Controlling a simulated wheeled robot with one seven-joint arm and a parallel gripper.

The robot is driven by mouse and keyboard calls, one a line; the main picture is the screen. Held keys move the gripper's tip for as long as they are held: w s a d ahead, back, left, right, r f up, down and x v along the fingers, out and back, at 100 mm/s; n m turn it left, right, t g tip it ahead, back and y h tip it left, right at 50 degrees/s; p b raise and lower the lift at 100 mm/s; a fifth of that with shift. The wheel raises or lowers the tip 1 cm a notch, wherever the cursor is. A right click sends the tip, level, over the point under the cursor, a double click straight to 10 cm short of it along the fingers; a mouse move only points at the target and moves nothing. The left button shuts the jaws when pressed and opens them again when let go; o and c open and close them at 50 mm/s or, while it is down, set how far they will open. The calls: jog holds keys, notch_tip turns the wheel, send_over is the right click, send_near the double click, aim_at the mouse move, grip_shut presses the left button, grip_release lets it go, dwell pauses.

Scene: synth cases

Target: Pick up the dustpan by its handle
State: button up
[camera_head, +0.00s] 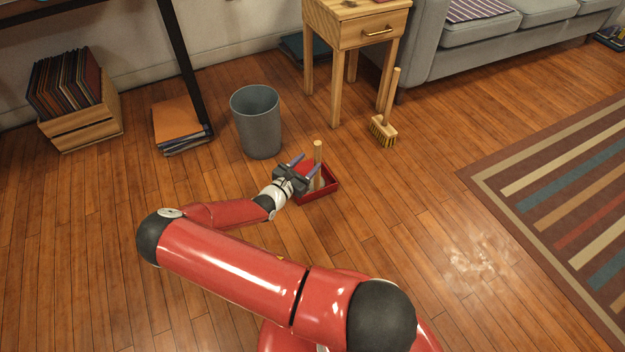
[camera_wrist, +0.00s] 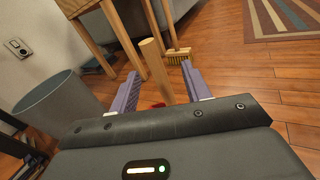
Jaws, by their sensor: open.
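The dustpan (camera_head: 329,188) is a red tray on the wood floor with an upright wooden handle (camera_head: 318,152). My gripper (camera_head: 307,164) is at the dustpan, with its two purple fingers open. In the wrist view the handle (camera_wrist: 155,66) stands between the two fingers of my gripper (camera_wrist: 160,88), apart from both as far as I can see. Its lower end and most of the red pan (camera_wrist: 157,105) are hidden behind my gripper there.
A grey bin (camera_head: 257,125) stands close behind, left of the dustpan. A wooden side table (camera_head: 362,30) and a brush (camera_head: 384,128) with an upright handle are farther back. A striped rug (camera_head: 560,200) lies right. Pale debris (camera_head: 480,262) is on the floor.

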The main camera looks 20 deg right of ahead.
aim_at(315, 154)
jog(key=w+d, duration=0.1)
jog(key=d, duration=0.1)
jog(key=w+d+f+n+t, duration=0.1)
jog(key=w+d, duration=0.1)
jog(key=w+d+n, duration=0.1)
jog(key=w+d, duration=0.1)
jog(key=shift+d+f+t+b, duration=0.15)
jog(key=shift+f+t+b, duration=0.15)
jog(key=shift+f+b, duration=0.1)
grip_shut()
